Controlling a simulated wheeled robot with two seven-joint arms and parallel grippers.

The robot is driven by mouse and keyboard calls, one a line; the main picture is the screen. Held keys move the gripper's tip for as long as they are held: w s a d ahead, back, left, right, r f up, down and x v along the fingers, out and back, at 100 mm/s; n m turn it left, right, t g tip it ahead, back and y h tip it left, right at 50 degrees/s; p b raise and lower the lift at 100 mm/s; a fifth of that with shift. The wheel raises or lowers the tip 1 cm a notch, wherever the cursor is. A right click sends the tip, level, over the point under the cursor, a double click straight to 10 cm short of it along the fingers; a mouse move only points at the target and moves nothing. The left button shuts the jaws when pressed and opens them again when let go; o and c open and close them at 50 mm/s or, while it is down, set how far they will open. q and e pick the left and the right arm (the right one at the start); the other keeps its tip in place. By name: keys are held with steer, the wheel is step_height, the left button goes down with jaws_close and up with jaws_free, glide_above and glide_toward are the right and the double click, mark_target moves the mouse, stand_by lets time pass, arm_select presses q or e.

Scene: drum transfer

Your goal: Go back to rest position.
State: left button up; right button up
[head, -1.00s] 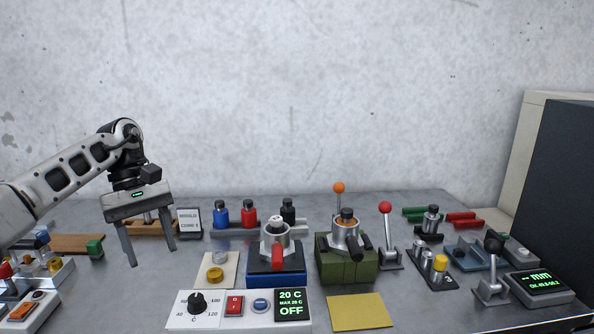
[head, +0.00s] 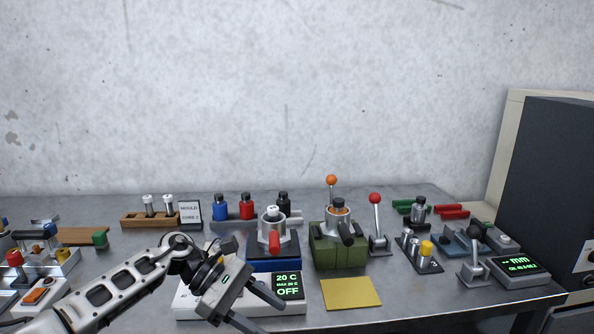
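My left gripper (head: 258,310) is low at the front of the table, in front of the white control box (head: 190,304). Its fingers are spread apart and point down to the right, with nothing seen between them. The arm and gripper hide much of the control box, including its knob. The box's display (head: 288,286) still shows "20 C" and "OFF". My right gripper is not in view.
A blue block (head: 273,262) with a red-handled metal cup and a green block (head: 338,252) stand mid-table. A yellow pad (head: 350,293) lies in front. Levers and small fixtures crowd the right. A wooden rack (head: 150,218) stands at back left.

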arm_select(q)
steer(key=s+d+n+t+h, duration=0.4)
steer(key=d+n+t+h, duration=0.4)
steer(key=n, duration=0.7)
steer(key=s+a+f+m+t+y, duration=0.2)
steer(key=s+a+f+m+y, duration=0.6)
steer(key=m, duration=0.7)
steer(key=s+a+f+m+t+y, duration=0.3)
steer(key=s+a+f+m+y, duration=0.6)
steer(key=m, duration=0.7)
step_height(320, 180, down, 4)
steer(key=shift+s+a+r, duration=0.15)
steer(key=shift+s+a, duration=0.1)
steer(key=shift+s, duration=0.05)
